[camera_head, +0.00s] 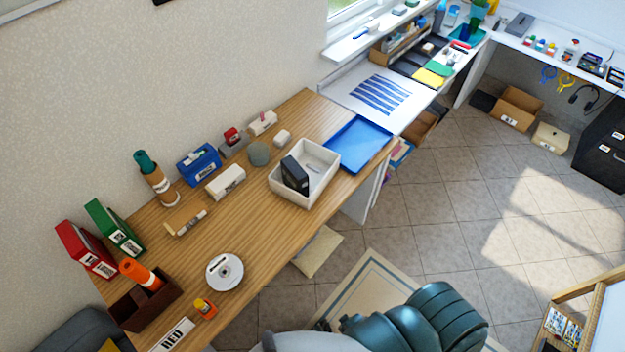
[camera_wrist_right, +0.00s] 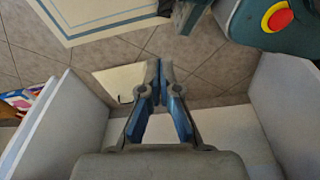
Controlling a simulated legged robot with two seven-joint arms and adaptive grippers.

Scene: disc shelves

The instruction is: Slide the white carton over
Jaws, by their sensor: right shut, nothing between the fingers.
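A white carton (camera_head: 226,181) with a dark label lies on the wooden desk (camera_head: 250,235), between a blue box and a white bin. A second, smaller white box (camera_head: 262,123) with something red on top stands farther back, so I cannot tell for sure which one is the task's carton. Neither is recognisable in the right wrist view. My right gripper (camera_wrist_right: 156,88) is shut and empty, with its fingertips together above a tiled floor. In the head view my right arm is low at the bottom, away from the cartons. My left gripper is not in view.
The white bin (camera_head: 329,191) holds a black box (camera_head: 295,174). A blue tray (camera_head: 358,144) lies at the desk's right end. A disc (camera_head: 224,271) lies nearer the front. In the wrist view, pale panels flank my gripper, and a pale item (camera_wrist_right: 118,80) lies on the floor.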

